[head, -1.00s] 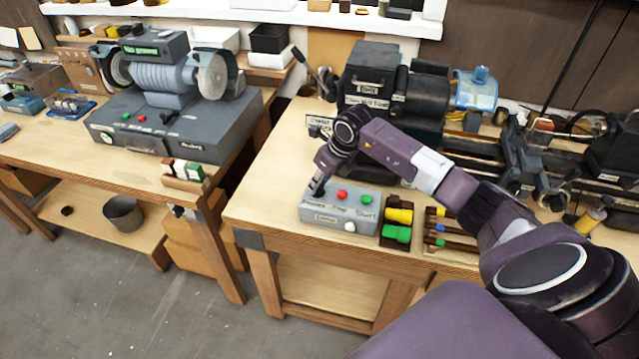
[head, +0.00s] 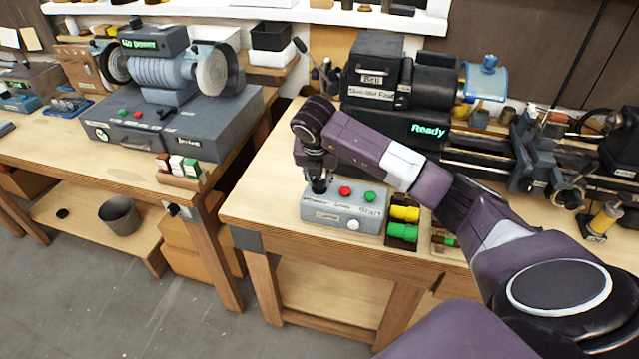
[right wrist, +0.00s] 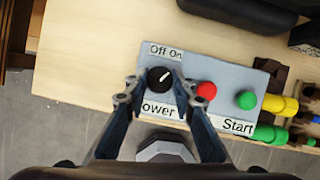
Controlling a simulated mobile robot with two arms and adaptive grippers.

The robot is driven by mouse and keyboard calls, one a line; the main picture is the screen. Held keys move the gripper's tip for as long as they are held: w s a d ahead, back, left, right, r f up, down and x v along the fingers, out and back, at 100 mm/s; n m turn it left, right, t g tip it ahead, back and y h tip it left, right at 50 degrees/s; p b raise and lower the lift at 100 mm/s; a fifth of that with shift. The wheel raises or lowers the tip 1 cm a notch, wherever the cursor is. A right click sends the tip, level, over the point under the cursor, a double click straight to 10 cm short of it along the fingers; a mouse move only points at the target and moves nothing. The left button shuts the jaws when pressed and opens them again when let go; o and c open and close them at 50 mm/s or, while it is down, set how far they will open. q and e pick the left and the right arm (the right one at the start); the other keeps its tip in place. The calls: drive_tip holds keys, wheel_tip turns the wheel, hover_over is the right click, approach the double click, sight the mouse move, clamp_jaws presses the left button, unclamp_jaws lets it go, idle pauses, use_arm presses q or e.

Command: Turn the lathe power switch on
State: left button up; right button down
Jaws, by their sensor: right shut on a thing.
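The lathe control box (head: 376,224) is grey and sits at the front left of the right bench. In the right wrist view its black power switch knob (right wrist: 160,79) stands under the "Off On" label, its white pointer slanting up and right, toward "On". My right gripper (head: 318,184) reaches down onto the knob from above; in the right wrist view its fingers (right wrist: 159,88) are on either side of the knob, shut on it. The lathe (head: 365,75) stands behind, with a green "Ready" display (head: 428,131) lit. My left gripper is out of view.
A red button (head: 345,191) and a green button (head: 370,196) sit right of the knob. A tray of yellow and green pieces (head: 403,233) stands beside the box. A bench grinder (head: 165,75) is on the left bench. Bare bench lies left of the box.

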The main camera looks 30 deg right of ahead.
drive_tip(key=shift+m+g+h+b, duration=0.3)
drive_tip(key=shift+m+b, duration=0.25)
drive_tip(key=shift+m, duration=0.45)
drive_tip(key=c, duration=1.6)
unclamp_jaws()
drive_tip(key=shift+r, duration=0.1)
drive_tip(key=v, duration=1.1)
drive_tip(key=shift+a+r, duration=0.2)
drive_tip(key=shift+r, duration=0.15)
